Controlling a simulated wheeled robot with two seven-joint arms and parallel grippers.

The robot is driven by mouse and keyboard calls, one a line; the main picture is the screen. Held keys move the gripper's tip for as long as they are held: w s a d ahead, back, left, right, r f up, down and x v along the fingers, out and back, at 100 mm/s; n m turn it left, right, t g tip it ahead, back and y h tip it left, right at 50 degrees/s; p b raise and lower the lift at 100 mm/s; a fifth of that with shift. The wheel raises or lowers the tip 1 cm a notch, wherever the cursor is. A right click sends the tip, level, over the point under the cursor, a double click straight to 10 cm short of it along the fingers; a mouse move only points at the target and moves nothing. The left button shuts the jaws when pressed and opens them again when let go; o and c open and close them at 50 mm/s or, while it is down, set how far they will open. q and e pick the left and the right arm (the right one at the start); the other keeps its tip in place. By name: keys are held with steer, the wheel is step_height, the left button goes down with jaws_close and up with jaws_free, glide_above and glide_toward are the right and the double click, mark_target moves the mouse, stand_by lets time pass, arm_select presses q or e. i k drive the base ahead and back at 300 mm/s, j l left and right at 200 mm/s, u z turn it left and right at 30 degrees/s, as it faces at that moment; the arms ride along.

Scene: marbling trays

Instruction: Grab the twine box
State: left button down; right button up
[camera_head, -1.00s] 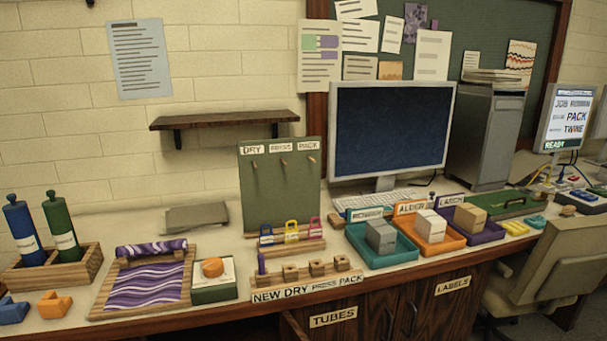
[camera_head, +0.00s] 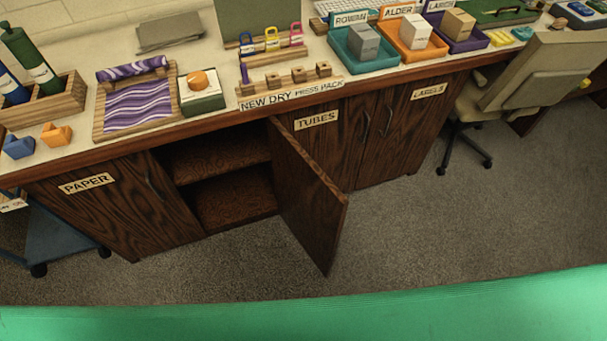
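No box in view is readably marked as twine. A grey box (camera_head: 364,42) sits in the teal tray (camera_head: 369,67) marked ROWAN. A white box (camera_head: 416,31) sits in the orange tray (camera_head: 412,56) marked ALDER. A tan box (camera_head: 458,24) sits in the purple tray (camera_head: 473,45) at the right. A green and white box with an orange round top (camera_head: 202,91) stands left of the peg rack. Neither gripper is in view.
Below the counter, a cabinet door (camera_head: 308,197) stands open toward me. The visible shelves (camera_head: 222,158) inside look empty. A chair (camera_head: 530,82) stands at the right and a blue cart (camera_head: 62,240) at the left. The carpet (camera_head: 420,225) is clear between them.

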mark_target(457, 24)
steer(key=l+u, duration=0.2)
steer(key=u, duration=0.15)
steer(key=l+u, duration=0.15)
steer(key=u, duration=0.15)
steer(key=l+u, duration=0.2)
steer(key=u, duration=0.15)
steer(key=k+l+u, duration=0.1)
steer(key=l, duration=0.3)
steer(key=k+l+u, duration=0.1)
steer(key=l, duration=0.35)
steer(key=k+l+u, duration=0.1)
steer(key=k+l, duration=0.15)
steer(key=k+l+u, duration=0.1)
steer(key=l, duration=0.4)
steer(key=k+l+u, duration=0.15)
steer(key=k+l, duration=0.15)
steer(key=i+l+u, duration=0.15)
steer(key=l, duration=0.25)
steer(key=i+l+u, duration=0.15)
steer(key=l, duration=0.2)
steer(key=i+l+u, duration=0.2)
steer(key=l, duration=0.25)
steer(key=z, duration=2.2)
steer(key=l, duration=0.3)
